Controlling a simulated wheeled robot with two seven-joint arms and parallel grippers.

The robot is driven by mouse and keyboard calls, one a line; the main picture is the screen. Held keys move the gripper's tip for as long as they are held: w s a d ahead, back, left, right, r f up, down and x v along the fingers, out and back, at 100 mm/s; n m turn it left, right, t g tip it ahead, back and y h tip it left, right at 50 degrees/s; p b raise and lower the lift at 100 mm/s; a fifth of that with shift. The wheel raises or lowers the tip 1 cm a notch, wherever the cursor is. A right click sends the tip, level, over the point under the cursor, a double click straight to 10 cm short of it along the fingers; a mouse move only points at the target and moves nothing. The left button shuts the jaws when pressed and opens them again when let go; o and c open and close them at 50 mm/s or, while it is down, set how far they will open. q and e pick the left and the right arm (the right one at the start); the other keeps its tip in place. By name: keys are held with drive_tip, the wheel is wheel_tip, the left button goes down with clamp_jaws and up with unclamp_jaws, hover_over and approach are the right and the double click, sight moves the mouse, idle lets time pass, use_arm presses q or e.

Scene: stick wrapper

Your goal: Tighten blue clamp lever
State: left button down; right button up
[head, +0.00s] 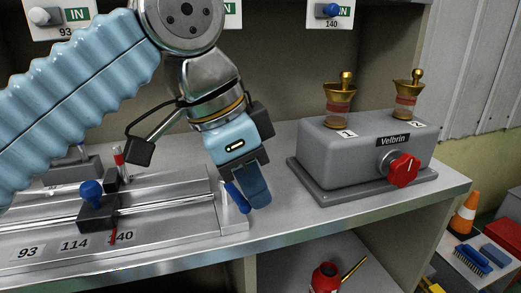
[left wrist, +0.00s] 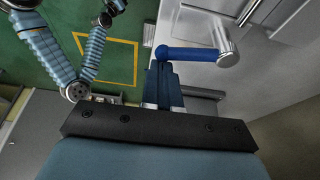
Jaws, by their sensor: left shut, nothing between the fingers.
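The blue clamp lever (head: 237,198) is a short blue bar at the right end of the rail fixture. In the left wrist view the lever (left wrist: 192,53) runs left from a round metal pivot (left wrist: 228,57), its free end in front of my fingertips. My left gripper (head: 257,193) points down just right of the lever and partly covers it. In the left wrist view its dark blue fingers (left wrist: 162,66) are together and empty, at or very near the lever's free end. Contact cannot be told.
A slider with a blue knob (head: 91,190) sits on the rail near the 140 mark. A grey box with a red dial (head: 404,170) and two brass fittings stands right of my gripper. A red can (head: 325,278) stands on the shelf below. Bare bench lies in front of the box.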

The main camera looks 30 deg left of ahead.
use_arm(q)
drive_tip(key=shift+s+a, duration=0.15)
drive_tip(key=shift+s, duration=0.2)
idle(0.5)
drive_tip(key=p+v, duration=0.2)
drive_tip(key=v, duration=0.5)
drive_tip(key=shift+r, duration=0.25)
drive_tip(key=shift+s, duration=0.1)
